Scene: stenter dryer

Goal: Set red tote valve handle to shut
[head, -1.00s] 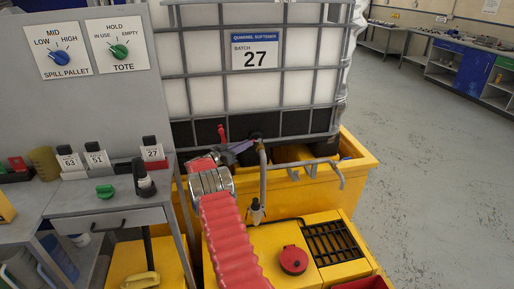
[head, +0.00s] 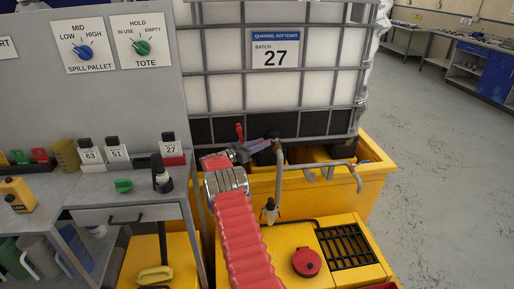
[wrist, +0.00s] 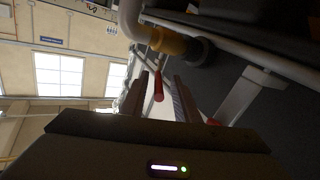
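My red-sleeved arm reaches up to the valve area, and my gripper (head: 256,147) is close beside the handle. In the wrist view the red handle (wrist: 158,88) shows between the two fingers of my gripper (wrist: 165,92), which stand apart. I cannot tell whether either finger touches it. The valve body is mostly hidden behind my gripper.
A bent grey pipe (head: 280,185) rises just right of my gripper. The yellow spill pallet (head: 370,185) lies under the tote. A panel on the left has a blue spill pallet knob (head: 85,52) and a green tote knob (head: 141,47). Open floor (head: 440,150) lies to the right.

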